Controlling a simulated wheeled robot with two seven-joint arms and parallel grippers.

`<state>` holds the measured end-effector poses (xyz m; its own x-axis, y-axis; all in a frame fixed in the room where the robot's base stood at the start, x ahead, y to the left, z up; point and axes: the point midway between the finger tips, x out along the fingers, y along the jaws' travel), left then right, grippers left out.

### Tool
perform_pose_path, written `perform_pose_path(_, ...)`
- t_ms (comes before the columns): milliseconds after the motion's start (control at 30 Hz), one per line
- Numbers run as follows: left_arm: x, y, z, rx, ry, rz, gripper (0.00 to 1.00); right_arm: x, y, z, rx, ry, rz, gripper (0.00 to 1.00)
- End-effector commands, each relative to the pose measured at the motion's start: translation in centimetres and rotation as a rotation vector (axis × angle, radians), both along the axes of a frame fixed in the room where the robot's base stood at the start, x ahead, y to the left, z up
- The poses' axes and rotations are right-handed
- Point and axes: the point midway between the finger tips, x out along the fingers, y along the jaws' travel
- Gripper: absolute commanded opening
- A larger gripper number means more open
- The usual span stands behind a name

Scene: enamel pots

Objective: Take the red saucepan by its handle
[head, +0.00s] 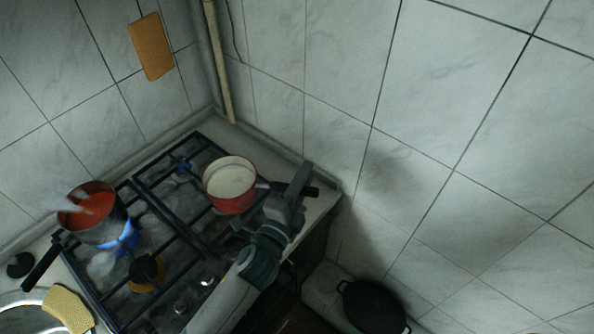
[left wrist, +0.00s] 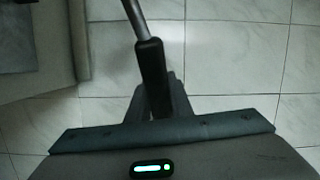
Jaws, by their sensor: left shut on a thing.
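The red saucepan (head: 231,201), with a pale inside, is upright over the stove's back right part. I cannot tell whether it rests on the grate. Its handle points right, with a black end (head: 311,191). My left gripper (head: 294,189) is at the handle, shut on it, beyond the stove's right edge. In the left wrist view the black grip (left wrist: 151,64) and its metal rod run up from between the fingers (left wrist: 158,95). The pan's body is out of that view. My right gripper is not in view.
A second pot (head: 107,234) with red contents steams over a blue flame on the stove (head: 205,246), its black handle pointing lower left. A yellow sponge-like thing (head: 68,309) lies at lower left. A black pot (head: 371,306) stands low at right. Tiled walls close the corner.

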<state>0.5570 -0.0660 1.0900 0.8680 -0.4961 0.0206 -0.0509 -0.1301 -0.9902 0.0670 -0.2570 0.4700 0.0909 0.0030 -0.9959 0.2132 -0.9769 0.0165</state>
Motion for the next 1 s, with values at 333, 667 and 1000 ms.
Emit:
perform_pose_path(333,-1.6,-1.6,1.6,0.001,-0.007,-0.001,0.0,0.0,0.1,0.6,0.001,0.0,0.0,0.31)
perform_pose_path(667,-2.3,-2.3,2.2,0.001,-0.006,0.0,0.0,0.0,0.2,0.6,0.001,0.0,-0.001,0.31)
perform_pose_path(1000,-2.5,-2.4,2.3,0.001,-0.006,0.0,0.0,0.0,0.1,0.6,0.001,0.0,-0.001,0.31)
